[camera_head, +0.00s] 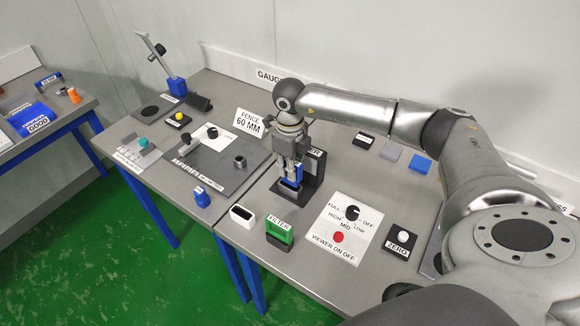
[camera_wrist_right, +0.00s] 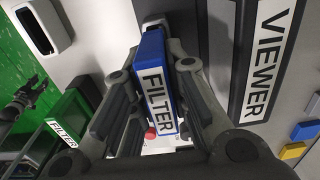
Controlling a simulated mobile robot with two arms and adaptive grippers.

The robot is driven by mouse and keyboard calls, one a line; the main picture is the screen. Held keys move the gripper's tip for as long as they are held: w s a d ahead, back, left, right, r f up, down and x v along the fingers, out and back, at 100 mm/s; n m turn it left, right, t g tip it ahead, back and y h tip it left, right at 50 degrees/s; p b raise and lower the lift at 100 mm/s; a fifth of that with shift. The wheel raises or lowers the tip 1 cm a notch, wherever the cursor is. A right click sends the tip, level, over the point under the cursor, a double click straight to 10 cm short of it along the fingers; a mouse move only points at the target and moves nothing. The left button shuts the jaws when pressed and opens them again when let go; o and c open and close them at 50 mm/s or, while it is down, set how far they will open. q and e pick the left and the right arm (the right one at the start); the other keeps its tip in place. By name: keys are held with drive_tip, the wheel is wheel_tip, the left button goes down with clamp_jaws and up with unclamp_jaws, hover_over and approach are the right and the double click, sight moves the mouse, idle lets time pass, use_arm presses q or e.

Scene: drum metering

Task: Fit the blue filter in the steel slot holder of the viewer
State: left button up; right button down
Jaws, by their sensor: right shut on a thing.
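My right gripper (camera_head: 290,165) points down in front of the black viewer (camera_head: 313,168). In the right wrist view it (camera_wrist_right: 155,110) is shut on the blue filter (camera_wrist_right: 152,72), with a white FILTER label between its fingers. In the head view a little of the blue filter (camera_head: 292,182) shows below the fingers, upright. The viewer also stands right beside it in the right wrist view (camera_wrist_right: 240,75). The steel slot holder is mostly hidden by the gripper and filter, so I cannot tell whether the filter is inside it.
A green filter (camera_head: 279,231) stands in front, beside an empty white-topped slot block (camera_head: 242,214). The white control panel (camera_head: 346,228) with knob and red button lies to the right. Grey (camera_head: 391,151) and blue (camera_head: 420,163) blocks lie behind. A FENCE 60 MM sign (camera_head: 251,123) stands left.

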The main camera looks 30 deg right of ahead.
drive_tip(key=shift+f+b, duration=1.4)
drive_tip(key=shift+f, duration=0.45)
drive_tip(key=c, duration=1.3)
unclamp_jaws()
drive_tip(key=shift+c, duration=0.2)
drive_tip(key=shift+r, duration=0.1)
wheel_tip(320, 180, up, 12)
